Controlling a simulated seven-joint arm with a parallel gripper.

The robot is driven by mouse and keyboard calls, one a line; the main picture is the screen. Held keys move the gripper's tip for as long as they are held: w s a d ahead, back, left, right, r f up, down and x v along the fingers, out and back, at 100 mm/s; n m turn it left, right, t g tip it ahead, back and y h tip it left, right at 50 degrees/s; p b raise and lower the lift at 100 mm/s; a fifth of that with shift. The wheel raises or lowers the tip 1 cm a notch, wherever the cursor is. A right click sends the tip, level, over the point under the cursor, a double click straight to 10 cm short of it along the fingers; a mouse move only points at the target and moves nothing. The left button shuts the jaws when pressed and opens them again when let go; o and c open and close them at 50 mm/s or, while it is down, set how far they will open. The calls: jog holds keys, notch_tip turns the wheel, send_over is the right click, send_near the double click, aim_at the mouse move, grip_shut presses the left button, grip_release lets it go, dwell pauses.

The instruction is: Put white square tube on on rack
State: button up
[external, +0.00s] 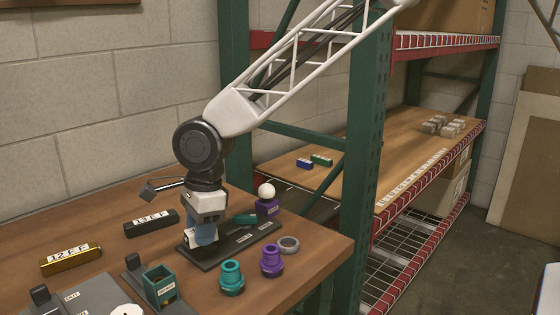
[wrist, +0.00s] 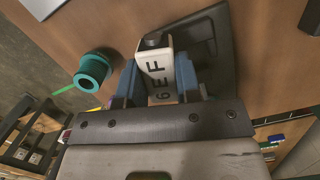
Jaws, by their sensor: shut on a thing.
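The white square tube (wrist: 156,68), marked with dark characters, is between the two blue fingers of my gripper (wrist: 160,85) in the wrist view. My gripper is shut on it. In the external view my gripper (external: 203,236) points down over the black base plate (external: 232,246) on the wooden table. A small white part of the tube (external: 187,237) shows beside the fingers; the rest is hidden. I cannot tell whether the tube touches the plate. The rack (external: 365,150), with green posts and red beams, stands to the right, with a wooden shelf (external: 360,172).
A teal fitting (external: 231,277), a purple fitting (external: 271,260) and a grey ring (external: 289,244) stand near the table's front right. A black bar (external: 151,222) and a yellow bar (external: 70,259) lie left. Blue (external: 304,163) and green (external: 321,159) blocks sit on the shelf; much of it is clear.

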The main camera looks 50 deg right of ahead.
jog(key=s+d+r+n+g+h, duration=0.1)
jog(key=s+r+n, duration=0.3)
jog(key=r+n, duration=0.5)
jog(key=s+d+r+n+h, duration=0.1)
jog(key=s+r+n, duration=0.4)
jog(key=n, duration=1.4)
jog(key=shift+s+r+n+g+h, duration=0.2)
jog(key=shift+r+n+g+h, duration=0.25)
jog(key=shift+r, duration=1.4)
jog(key=shift+f, duration=0.1)
